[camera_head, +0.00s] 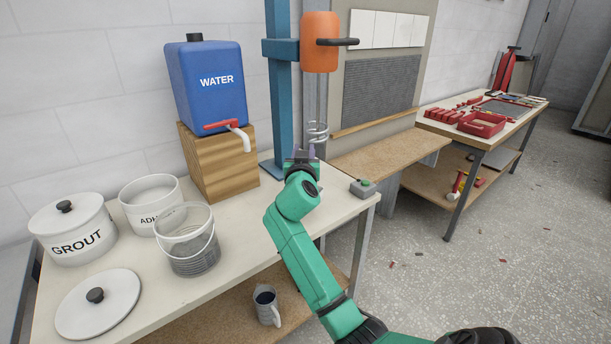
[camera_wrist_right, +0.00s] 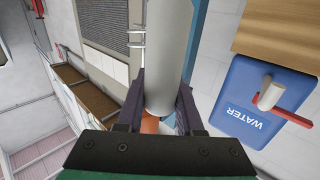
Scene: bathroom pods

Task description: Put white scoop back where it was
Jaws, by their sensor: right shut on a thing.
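My right gripper (camera_head: 302,156) is over the far right part of the workbench, close to the mixer's whisk and post. In the right wrist view its dark fingers (camera_wrist_right: 160,110) are shut on a pale, smooth, rounded piece, which looks like part of the white scoop (camera_wrist_right: 168,55). The rest of the scoop's shape cannot be made out there. In the head view the scoop is hidden by my green arm and gripper. My left gripper is not in view.
A blue water tank (camera_head: 207,85) sits on a wooden block (camera_head: 225,165). An orange mixer (camera_head: 320,45) hangs beyond my gripper.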

